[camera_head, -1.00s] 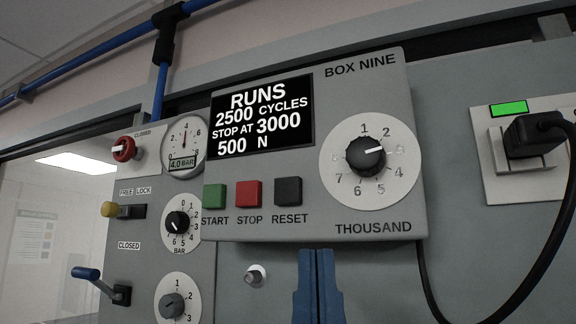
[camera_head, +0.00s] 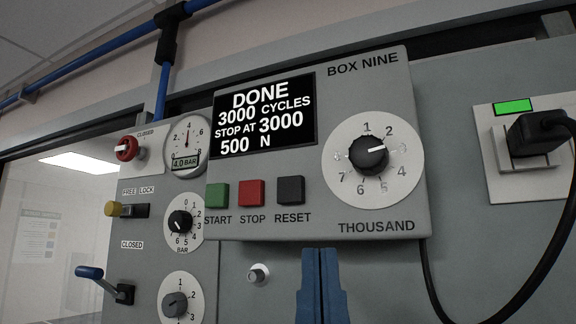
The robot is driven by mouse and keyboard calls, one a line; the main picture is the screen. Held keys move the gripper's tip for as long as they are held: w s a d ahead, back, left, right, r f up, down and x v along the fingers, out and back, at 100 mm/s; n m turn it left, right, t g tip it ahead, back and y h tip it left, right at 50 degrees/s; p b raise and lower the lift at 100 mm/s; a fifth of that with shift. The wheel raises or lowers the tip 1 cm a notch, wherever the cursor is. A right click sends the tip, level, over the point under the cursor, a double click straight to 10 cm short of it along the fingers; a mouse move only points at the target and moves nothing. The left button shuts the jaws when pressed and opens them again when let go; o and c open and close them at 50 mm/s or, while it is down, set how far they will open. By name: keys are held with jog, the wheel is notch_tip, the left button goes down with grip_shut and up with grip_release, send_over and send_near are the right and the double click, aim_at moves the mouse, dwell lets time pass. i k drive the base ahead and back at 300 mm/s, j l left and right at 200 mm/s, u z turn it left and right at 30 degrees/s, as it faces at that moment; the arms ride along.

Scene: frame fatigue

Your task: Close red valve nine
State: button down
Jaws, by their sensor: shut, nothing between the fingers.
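The red valve (camera_head: 126,148) is a round red knob with a white bar, on the panel at the upper left. The word CLOSED is printed above and to its right. Its bar lies roughly level. My gripper (camera_head: 320,258) shows as two blue fingers at the bottom centre, just below the control box. The fingers are together and empty, apart from the valve and well to its lower right. The gauge (camera_head: 187,145) beside the valve reads 4.0 BAR.
Box nine (camera_head: 375,222) juts out above my gripper; its screen (camera_head: 262,117) reads DONE, 3000 cycles. A yellow-ended lock (camera_head: 115,209), a pressure dial (camera_head: 181,222) and a blue lever (camera_head: 90,272) sit below the valve. A plug with a black cable (camera_head: 541,134) hangs at the right.

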aim_at(125, 150)
jog(key=i+j+u, duration=0.15)
jog(key=j, duration=0.25)
jog(key=j+u, duration=0.1)
jog(key=j, duration=0.25)
jog(key=i+j+u, duration=0.15)
jog(key=j, duration=0.25)
jog(key=i+j+u, duration=0.1)
jog(key=j, duration=0.25)
